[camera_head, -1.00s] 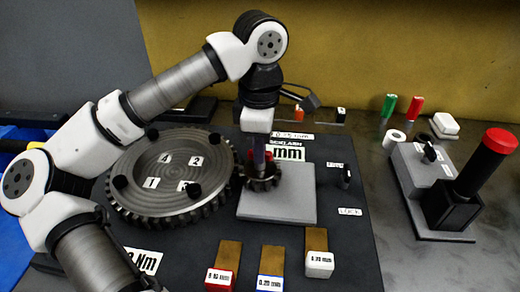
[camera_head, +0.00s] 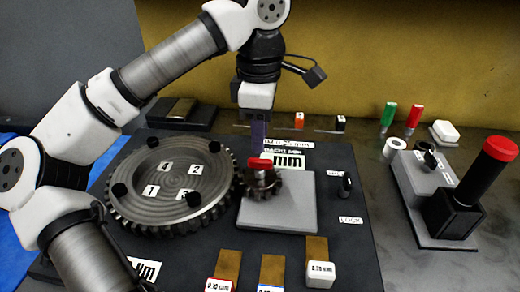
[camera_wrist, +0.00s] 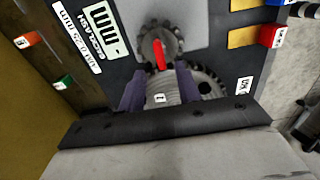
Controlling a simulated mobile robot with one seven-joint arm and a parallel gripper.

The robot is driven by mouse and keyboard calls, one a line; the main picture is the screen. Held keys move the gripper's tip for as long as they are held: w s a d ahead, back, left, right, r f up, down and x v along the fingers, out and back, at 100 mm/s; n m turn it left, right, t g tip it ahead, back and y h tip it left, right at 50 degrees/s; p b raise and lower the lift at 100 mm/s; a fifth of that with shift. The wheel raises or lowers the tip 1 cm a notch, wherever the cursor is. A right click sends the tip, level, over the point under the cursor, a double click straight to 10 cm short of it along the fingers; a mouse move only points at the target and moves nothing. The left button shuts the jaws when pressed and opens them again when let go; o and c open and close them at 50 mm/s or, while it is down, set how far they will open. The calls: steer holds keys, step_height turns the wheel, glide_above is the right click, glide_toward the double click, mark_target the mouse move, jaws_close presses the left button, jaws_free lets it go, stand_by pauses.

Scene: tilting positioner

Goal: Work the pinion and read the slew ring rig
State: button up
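The toothed slew ring (camera_head: 150,206) lies flat on the dark board, with numbered labels and several black knobs on its face. The small dark pinion (camera_head: 264,184) stands beside its right edge on a grey plate; I cannot tell if the teeth touch. The pinion has a red handle (camera_head: 260,163) on top. My gripper (camera_head: 258,150) points down just above this handle. In the wrist view its two purple fingers (camera_wrist: 160,72) are apart, with nothing held between them. The red handle (camera_wrist: 159,55) and pinion (camera_wrist: 170,42) show just beyond the fingertips.
A black lock lever (camera_head: 345,186) stands right of the plate. Several gauge blocks, one a white block (camera_head: 321,274), lie along the front. A red-topped black post on a grey base (camera_head: 440,232) stands at right. Green (camera_head: 388,115) and red (camera_head: 414,114) markers stand behind.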

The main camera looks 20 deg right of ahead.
mark_target(260, 159)
step_height(260, 159, up, 8)
steer(key=shift+o, duration=0.3)
